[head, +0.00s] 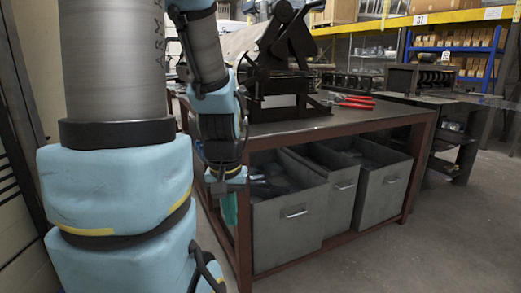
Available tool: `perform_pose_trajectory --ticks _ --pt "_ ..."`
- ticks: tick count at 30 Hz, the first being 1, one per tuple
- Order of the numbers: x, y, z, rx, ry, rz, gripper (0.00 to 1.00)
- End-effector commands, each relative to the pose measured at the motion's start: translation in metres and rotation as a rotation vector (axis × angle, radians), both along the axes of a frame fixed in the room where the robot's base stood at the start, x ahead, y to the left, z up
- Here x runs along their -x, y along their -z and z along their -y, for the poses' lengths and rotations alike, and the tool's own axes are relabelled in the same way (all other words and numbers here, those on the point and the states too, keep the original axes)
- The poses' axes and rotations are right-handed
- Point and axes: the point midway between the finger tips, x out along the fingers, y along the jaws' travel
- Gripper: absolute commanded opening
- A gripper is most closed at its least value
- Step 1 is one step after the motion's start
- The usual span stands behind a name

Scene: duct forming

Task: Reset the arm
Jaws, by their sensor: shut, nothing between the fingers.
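My gripper (230,207) hangs at the lower end of my arm, with its teal fingers pointing down. It is shut and empty, beside the front left part of the workbench (345,121) and below the level of its top. My arm hides part of the bench's left end. The fingers look small here, and their fine detail is hard to make out.
A black forming machine (282,55) stands on the bench, with red-handled tools (356,101) to its right. Grey bins (290,231) sit under the bench, close right of my gripper. Shelving (455,52) stands behind. The concrete floor (440,245) at front right is clear.

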Motion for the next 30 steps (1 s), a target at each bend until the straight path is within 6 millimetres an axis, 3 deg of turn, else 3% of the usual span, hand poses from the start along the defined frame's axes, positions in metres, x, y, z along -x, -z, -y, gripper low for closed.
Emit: perform_pose_trajectory --ticks 1,12,18,30 --pt "0.0 -0.022 0.0 0.0 0.001 0.0 0.0" --pt "-0.001 -0.115 0.0 -0.002 0.004 0.0 0.0" --pt "-0.001 -0.131 0.0 -0.002 0.005 0.0 0.0" --pt "-0.001 -0.131 0.0 -0.002 0.005 0.0 0.0"
